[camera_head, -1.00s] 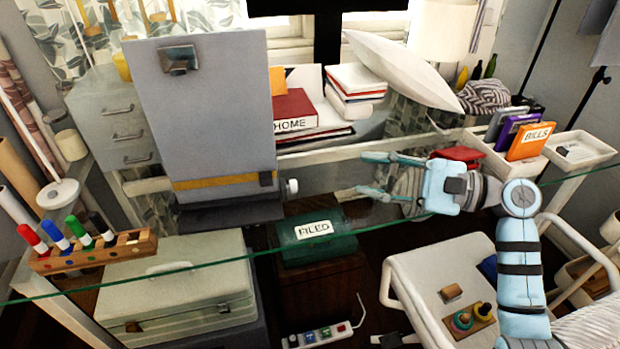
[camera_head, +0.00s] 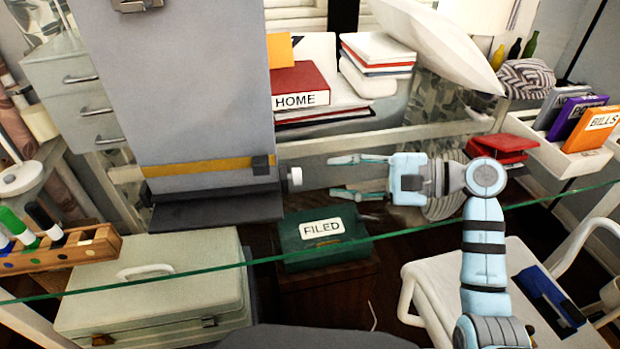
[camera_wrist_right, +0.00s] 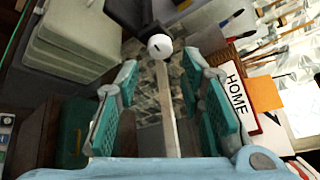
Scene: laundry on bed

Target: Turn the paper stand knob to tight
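The grey paper stand (camera_head: 205,90) stands upright with a yellow strip and a dark ledge near its bottom. Its white knob (camera_head: 295,176) sticks out of the stand's right edge. The knob also shows in the right wrist view (camera_wrist_right: 160,46), with a dark mark on its face. My right gripper (camera_head: 335,176) is open and empty, pointing left at the knob, with a gap between fingertips and knob. In the wrist view its teal-padded fingers (camera_wrist_right: 160,80) lie either side of the line to the knob. My left gripper is not in view.
A glass edge (camera_head: 390,237) crosses the foreground. A green FILED box (camera_head: 322,252) sits below the right gripper. A marker rack (camera_head: 70,250) is at left, and a white tray (camera_head: 560,150) with folders at right.

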